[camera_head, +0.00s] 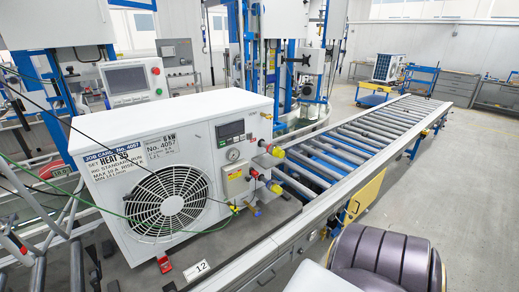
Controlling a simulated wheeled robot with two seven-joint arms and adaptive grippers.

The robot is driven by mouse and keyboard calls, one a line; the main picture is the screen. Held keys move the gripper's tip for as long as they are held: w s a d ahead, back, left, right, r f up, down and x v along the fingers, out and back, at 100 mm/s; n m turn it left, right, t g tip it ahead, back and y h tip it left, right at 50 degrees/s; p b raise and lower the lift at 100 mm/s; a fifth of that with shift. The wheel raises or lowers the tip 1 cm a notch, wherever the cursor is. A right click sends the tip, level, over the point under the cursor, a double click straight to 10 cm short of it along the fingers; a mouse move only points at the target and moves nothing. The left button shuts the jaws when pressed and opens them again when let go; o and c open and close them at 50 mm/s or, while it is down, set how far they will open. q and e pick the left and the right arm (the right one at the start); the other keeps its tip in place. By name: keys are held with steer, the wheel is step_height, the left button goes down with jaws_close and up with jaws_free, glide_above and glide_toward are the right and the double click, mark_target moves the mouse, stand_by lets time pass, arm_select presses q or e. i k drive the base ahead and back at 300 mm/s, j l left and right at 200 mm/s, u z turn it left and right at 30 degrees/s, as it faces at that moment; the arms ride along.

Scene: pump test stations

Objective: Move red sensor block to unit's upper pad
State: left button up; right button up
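The unit (175,165) is a white box with a round fan grille, standing on a dark bench top (225,250). A small red block (164,264) lies on the bench at the foot of the unit's front, below the fan; it looks like the sensor block. I cannot make out which spot is the upper pad. Neither of my grippers shows clearly.
A control screen (128,82) stands behind the unit. Thin cables and a green hose (95,208) cross the unit's front and left. A roller conveyor (350,145) runs back at the right.

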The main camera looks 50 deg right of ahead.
mark_target(252, 172)
steer(key=z, duration=1.65)
steer(key=i+l+u, duration=0.15)
steer(key=l, duration=0.2)
steer(key=i+l+u, duration=0.35)
steer(key=l, duration=0.4)
steer(key=i+l+u, duration=0.15)
steer(key=l, duration=0.3)
steer(key=i+l+u, duration=0.15)
steer(key=l, duration=0.25)
steer(key=l+u, duration=0.15)
steer(key=l, duration=0.3)
